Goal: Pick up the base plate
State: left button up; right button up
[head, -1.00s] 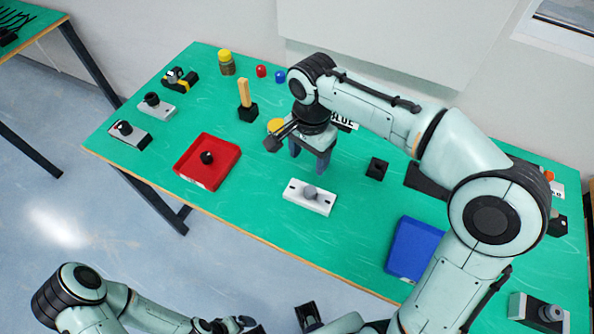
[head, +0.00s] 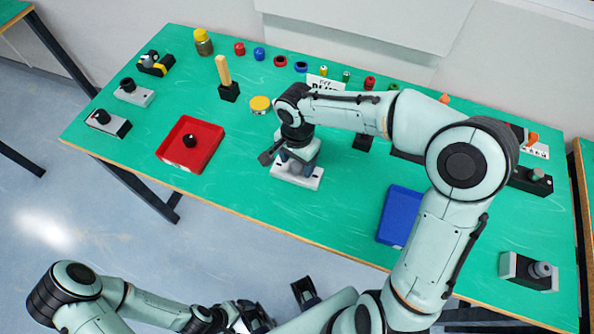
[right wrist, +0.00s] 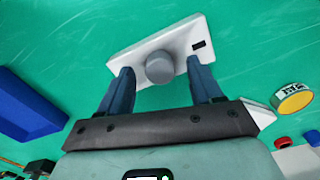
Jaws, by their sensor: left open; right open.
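The base plate, a white rectangular plate (head: 313,182) with a round grey knob and dark slots, lies on the green table near its front edge. It also shows in the right wrist view (right wrist: 128,58). My right gripper (head: 296,168) is open just above it and partly hides it in the head view. In the right wrist view, the blue fingers (right wrist: 160,66) stand apart on either side of the knob, over the plate. I cannot tell whether they touch it. My left gripper (head: 250,317) is open and empty at the bottom of the head view, away from the table.
A red tray (head: 205,150) with a black knob lies left of the plate; a blue tray (head: 400,215) lies to its right. A yellow-topped disc (head: 260,104) and a black block with a wooden stick (head: 224,75) stand behind. Table between is clear.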

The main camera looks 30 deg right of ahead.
jog(key=shift+f, duration=0.5)
jog(key=shift+c, duration=0.4)
grip_shut()
jog(key=shift+r, duration=0.1)
pick_arm(q)
jog(key=r+p, duration=0.1)
jog(key=w+r+p, duration=0.1)
jog(key=r+p, duration=0.1)
jog(key=shift+w+r, duration=0.25)
jog(key=shift+w, duration=0.1)
pick_arm(e)
notch_tip(320, 180, up, 20)
